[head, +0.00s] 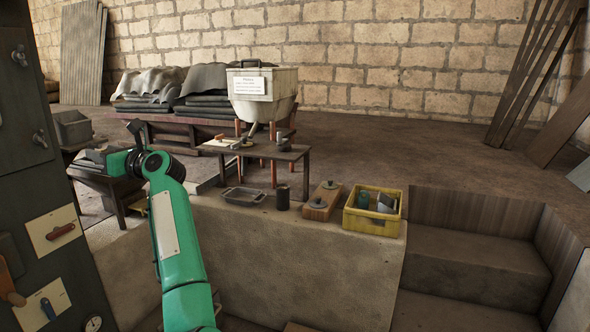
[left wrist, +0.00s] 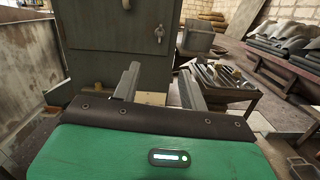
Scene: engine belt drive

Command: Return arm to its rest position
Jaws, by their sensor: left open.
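My green left arm (head: 176,225) rises from the bottom of the head view and bends left at its dark wrist. My left gripper (head: 94,155) points left, in front of a small table. In the left wrist view the two grey fingers of this gripper (left wrist: 158,86) stand apart with nothing between them. They point towards a dark grey cabinet (left wrist: 115,45). My right arm and gripper are in neither view.
The cabinet (head: 35,130) stands at the left edge. A tool tray on a low table (left wrist: 225,88) is right of the fingers. A stone ledge (head: 310,260) holds a yellow crate (head: 371,222), a metal pan (head: 243,196) and a dark cup (head: 283,198). A hopper (head: 262,92) stands behind.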

